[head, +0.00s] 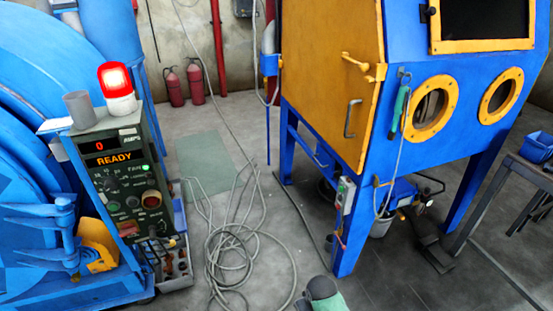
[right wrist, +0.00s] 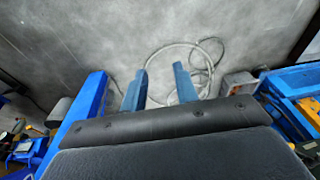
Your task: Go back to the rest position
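My right gripper (right wrist: 160,70) shows in the right wrist view. Its two blue fingers are apart with nothing between them. Beyond the fingers are the grey floor and a coiled hose (right wrist: 205,58). My left gripper is not in view in either picture. The head view shows the control panel (head: 120,180) on the left with a lit red lamp (head: 116,80) and a display reading READY. The blue and orange blasting cabinet (head: 330,60) stands on the right with its orange side door closed.
The hose (head: 235,258) also lies in loops on the floor in the head view. A blue drum machine (head: 40,70) fills the left side. A metal table (head: 510,170) with a blue bin (head: 537,147) stands at the right. Two red extinguishers (head: 185,85) stand by the back wall.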

